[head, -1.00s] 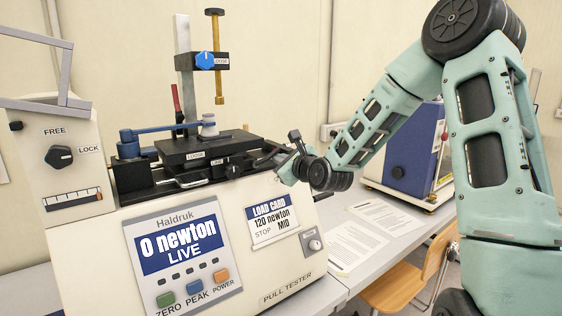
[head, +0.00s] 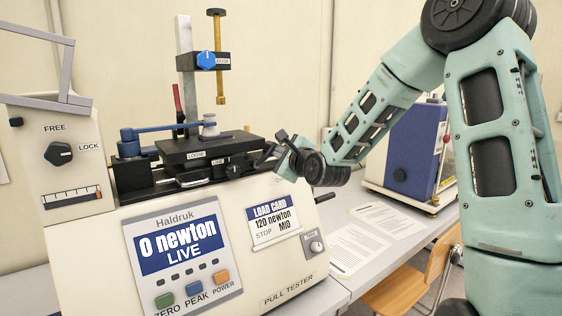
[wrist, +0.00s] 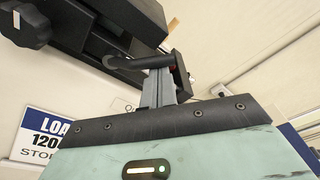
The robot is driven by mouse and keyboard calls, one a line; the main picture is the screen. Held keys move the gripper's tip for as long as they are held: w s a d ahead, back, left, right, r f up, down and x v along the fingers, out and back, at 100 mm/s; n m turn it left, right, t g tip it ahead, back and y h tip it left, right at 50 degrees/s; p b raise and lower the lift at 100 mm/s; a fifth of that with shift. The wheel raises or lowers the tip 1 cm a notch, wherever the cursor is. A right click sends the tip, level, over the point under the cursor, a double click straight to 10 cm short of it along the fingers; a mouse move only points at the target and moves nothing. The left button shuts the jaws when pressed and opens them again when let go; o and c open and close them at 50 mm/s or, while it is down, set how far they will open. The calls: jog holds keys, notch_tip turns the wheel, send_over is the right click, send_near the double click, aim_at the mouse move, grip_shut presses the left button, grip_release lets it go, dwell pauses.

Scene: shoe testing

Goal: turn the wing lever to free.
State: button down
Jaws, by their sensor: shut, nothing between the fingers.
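A black knob-like lever (head: 58,153) sits on the cream left housing of the pull tester, between the printed words FREE and LOCK. Its white mark points right, toward LOCK. My gripper (head: 270,147) is shut and empty, at the right end of the tester's black bed, well to the right of this lever. In the wrist view, my gripper's fingers (wrist: 165,80) show together beside a thin black rod; whether they touch it I cannot tell. The FREE and LOCK lever is not in the wrist view.
A black winged knob (head: 236,170) is on the bed front by a LINE label; a similar knob shows in the wrist view (wrist: 24,28). A blue bar (head: 170,130) and upright post (head: 184,70) stand above the bed. A blue machine (head: 412,150) and papers are right.

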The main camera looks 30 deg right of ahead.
jog(key=a+r+n+b, duration=0.1)
jog(key=n, duration=0.1)
jog(key=a+r+n+b, duration=0.1)
jog(key=n+b, duration=0.1)
jog(key=shift+t+h, duration=0.3)
jog(key=shift+a, duration=0.2)
jog(key=shift+s+b, duration=0.1)
jog(key=shift+b, duration=0.2)
dwell(0.3)
